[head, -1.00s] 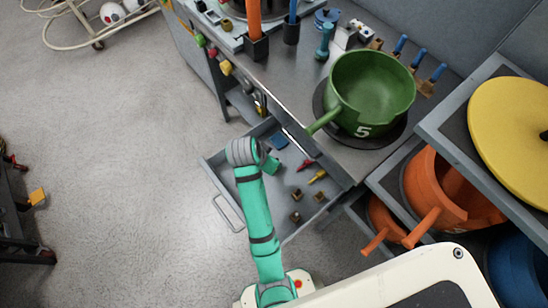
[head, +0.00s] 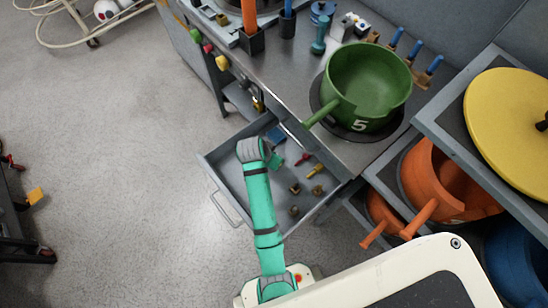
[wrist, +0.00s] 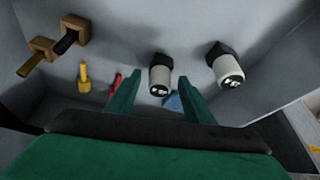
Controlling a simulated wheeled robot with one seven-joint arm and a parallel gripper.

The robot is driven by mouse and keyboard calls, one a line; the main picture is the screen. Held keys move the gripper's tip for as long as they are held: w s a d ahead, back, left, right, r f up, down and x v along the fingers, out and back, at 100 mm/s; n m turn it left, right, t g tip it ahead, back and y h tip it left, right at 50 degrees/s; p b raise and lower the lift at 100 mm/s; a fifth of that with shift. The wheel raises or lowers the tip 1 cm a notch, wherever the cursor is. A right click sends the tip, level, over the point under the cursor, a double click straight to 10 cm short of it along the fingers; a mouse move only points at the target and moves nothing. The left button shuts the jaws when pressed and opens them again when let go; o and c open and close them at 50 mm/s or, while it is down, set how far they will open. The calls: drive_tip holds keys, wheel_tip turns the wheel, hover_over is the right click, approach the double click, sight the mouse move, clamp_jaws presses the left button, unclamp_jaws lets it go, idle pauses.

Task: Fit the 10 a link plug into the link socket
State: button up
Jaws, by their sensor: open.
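My gripper (wrist: 160,76) is open inside the pulled-out drawer (head: 228,187), with nothing held. In the wrist view, a pale cylinder with a black collar (wrist: 159,79) shows between the two green fingers, seemingly beyond their tips. A second pale cylinder (wrist: 229,74) is to the right of the right finger. Both have dark ends with white markings too small to read, so I cannot tell which is the 10 a link plug. I cannot make out the link socket for certain. In the head view my gripper (head: 275,160) is small and partly hidden by the wrist.
Brown blocks (wrist: 72,27), a yellow piece (wrist: 84,78) and a red piece (wrist: 116,82) lie left in the wrist view. A blue piece (wrist: 173,102) is behind the fingers. The drawer walls are close. A green pot (head: 370,85) stands on the counter above.

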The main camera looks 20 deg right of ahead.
drive_tip(key=c, duration=1.1)
drive_tip(key=shift+r, duration=0.1)
drive_tip(key=shift+w+r, duration=0.1)
drive_tip(key=shift+r, duration=0.45)
wheel_tip(320, 180, up, 2)
drive_tip(key=shift+r, duration=0.1)
drive_tip(key=s+r, duration=0.3)
drive_tip(key=s, duration=0.1)
drive_tip(key=s+a+r, duration=0.1)
drive_tip(key=s+r, duration=0.2)
drive_tip(key=s, duration=0.2)
drive_tip(key=s+r, duration=0.3)
drive_tip(key=s, duration=0.2)
drive_tip(key=shift+a+r, duration=0.25)
drive_tip(key=shift+r, duration=0.05)
